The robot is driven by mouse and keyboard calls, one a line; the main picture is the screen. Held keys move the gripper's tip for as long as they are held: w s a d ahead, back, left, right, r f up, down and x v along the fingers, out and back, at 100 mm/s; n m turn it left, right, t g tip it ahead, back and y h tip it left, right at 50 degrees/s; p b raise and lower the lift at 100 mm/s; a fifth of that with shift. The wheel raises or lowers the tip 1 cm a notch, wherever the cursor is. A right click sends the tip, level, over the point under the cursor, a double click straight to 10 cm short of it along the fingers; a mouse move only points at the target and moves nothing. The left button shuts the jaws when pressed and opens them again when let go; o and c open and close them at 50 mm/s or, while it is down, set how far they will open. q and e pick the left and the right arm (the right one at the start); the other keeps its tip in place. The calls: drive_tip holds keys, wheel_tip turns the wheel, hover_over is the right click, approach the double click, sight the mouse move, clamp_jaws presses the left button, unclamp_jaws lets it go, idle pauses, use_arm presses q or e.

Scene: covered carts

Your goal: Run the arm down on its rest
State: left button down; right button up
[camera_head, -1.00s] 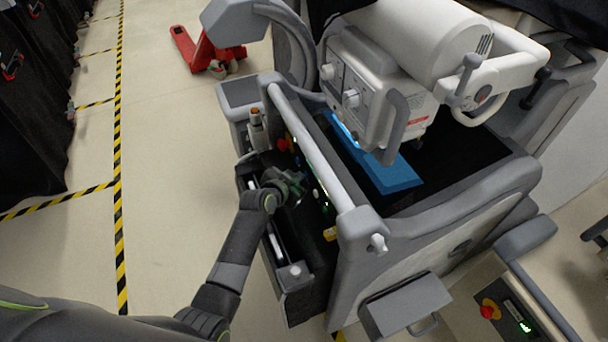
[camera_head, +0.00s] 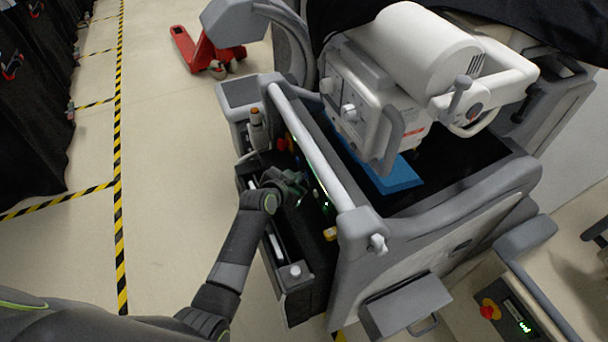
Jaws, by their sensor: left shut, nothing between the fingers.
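The cart's arm head (camera_head: 375,95) is a white and grey housing with a fat white cylinder and a looped handle. It hangs low over a blue pad (camera_head: 398,180) on the cart's dark top, and hides much of the pad. I cannot tell whether the two touch. The grey arm column (camera_head: 290,40) curves behind it. My left gripper (camera_head: 297,187) is shut and empty at the cart's side control panel, near small green lights (camera_head: 322,200); its fingertips are hard to make out, and I cannot tell whether they press a button. My right gripper is not in view.
The panel also has red (camera_head: 283,145) and yellow (camera_head: 330,234) knobs below a long pale rail (camera_head: 315,155). A red pallet jack (camera_head: 205,52) stands behind. Another control box (camera_head: 505,305) is at lower right. Open floor lies left, with striped tape (camera_head: 118,180).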

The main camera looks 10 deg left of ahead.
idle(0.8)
use_arm(q)
drive_tip(key=shift+s+a, duration=0.45)
drive_tip(key=shift+a, duration=0.2)
drive_tip(key=s+a, duration=0.2)
drive_tip(key=a, duration=0.2)
drive_tip(key=shift+s+a+p, duration=0.1)
drive_tip(key=shift+s+p, duration=0.3)
idle(0.7)
